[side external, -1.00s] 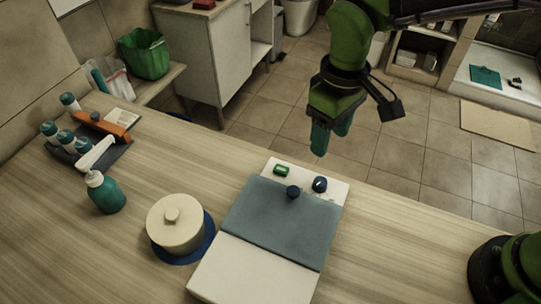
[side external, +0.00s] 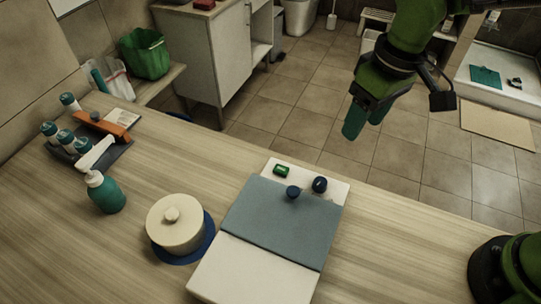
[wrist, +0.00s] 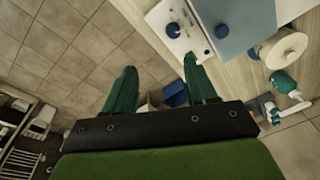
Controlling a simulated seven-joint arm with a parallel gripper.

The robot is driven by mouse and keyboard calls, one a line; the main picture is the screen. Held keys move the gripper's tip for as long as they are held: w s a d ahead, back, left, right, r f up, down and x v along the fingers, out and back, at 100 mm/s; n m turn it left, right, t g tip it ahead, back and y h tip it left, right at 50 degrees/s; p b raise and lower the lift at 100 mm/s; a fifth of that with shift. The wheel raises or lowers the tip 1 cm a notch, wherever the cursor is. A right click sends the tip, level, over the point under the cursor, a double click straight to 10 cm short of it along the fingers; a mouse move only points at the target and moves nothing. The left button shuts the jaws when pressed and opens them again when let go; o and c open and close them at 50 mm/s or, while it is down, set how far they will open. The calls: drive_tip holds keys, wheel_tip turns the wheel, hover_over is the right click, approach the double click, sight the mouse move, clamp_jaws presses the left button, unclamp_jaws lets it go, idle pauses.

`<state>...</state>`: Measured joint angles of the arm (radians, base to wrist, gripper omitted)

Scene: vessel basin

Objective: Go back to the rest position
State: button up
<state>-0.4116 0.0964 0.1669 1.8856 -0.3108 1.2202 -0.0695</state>
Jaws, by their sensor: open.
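My gripper (side external: 362,122) is in the air beyond the far edge of the counter, to the upper right of the white box with the blue-grey lid. In the wrist view its two green fingers (wrist: 160,92) stand well apart with nothing between them. It touches nothing. The white box (side external: 250,272) lies on the counter with the blue-grey lid (side external: 280,222) over its middle. A dark blue knob (side external: 293,192) sits on the lid.
A cream lidded pot (side external: 173,225) stands on a blue mat (side external: 205,243). A teal bottle (side external: 105,192) and a dark tray (side external: 112,150) with several bottles are at the left. A cabinet (side external: 215,50) stands behind the counter. The air around my gripper is free.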

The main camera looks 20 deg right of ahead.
drive_tip(key=s+d+r+m+t, duration=0.2)
drive_tip(key=s+d+m+t, duration=0.1)
drive_tip(key=d, duration=0.6)
drive_tip(key=s+d+r+m+t+y, duration=0.1)
drive_tip(key=s+d+r+m+t, duration=0.2)
drive_tip(key=d, duration=0.5)
drive_tip(key=shift+s+d+m, duration=0.35)
drive_tip(key=shift+s+m, duration=0.35)
drive_tip(key=shift+s, duration=0.15)
drive_tip(key=shift+c, duration=0.2)
